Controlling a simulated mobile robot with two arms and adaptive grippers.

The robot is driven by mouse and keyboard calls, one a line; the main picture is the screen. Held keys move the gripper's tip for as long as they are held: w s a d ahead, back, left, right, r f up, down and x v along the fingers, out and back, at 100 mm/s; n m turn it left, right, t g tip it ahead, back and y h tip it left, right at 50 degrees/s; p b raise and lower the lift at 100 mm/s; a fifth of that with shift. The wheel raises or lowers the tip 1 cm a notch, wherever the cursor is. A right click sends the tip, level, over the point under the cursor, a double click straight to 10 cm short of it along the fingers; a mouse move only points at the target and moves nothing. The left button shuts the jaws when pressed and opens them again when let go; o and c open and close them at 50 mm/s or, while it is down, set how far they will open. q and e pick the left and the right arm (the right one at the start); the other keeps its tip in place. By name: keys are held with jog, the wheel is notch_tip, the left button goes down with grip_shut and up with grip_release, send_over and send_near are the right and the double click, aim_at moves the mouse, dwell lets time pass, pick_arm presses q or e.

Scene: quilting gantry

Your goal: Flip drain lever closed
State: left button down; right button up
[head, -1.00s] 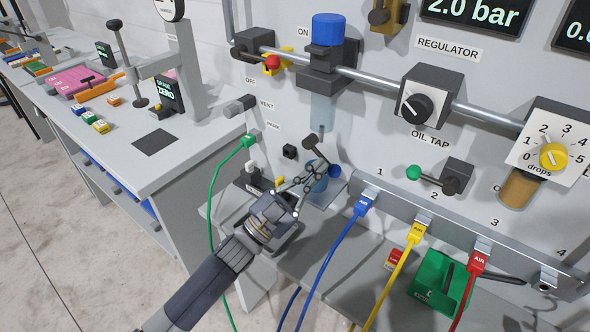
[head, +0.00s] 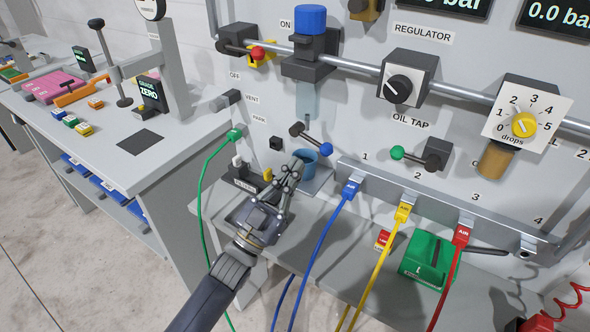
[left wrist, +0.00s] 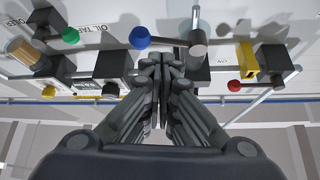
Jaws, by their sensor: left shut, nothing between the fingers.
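The drain lever (head: 312,140) is on the grey panel below the clear filter bowl (head: 304,103). Its dark arm slopes right and slightly down from its pivot to a blue ball knob (head: 327,150). The lever also shows in the left wrist view, with the blue knob (left wrist: 140,38) left of its pivot. My left gripper (head: 296,166) is shut and empty, just below the lever, in front of the blue cup (head: 309,170), which it partly hides. In the left wrist view the fingertips (left wrist: 160,65) are close to the lever; I cannot tell whether they touch it. My right gripper is out of view.
The oil tap lever with a green knob (head: 397,153) is to the right. Blue (head: 325,230), yellow (head: 382,255) and red (head: 448,275) hoses hang from the manifold. A green hose (head: 204,185) hangs at left. A green box (head: 430,255) sits on the shelf.

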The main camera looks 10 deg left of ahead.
pick_arm(q)
jog(key=b+v, duration=0.2)
jog(key=v, duration=0.7)
jog(key=shift+a, duration=0.25)
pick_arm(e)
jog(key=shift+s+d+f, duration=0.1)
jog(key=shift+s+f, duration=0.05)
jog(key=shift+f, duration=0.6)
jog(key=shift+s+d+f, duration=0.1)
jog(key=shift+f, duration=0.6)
pick_arm(q)
jog(key=shift+w+f, duration=0.1)
jog(key=shift+w, duration=0.05)
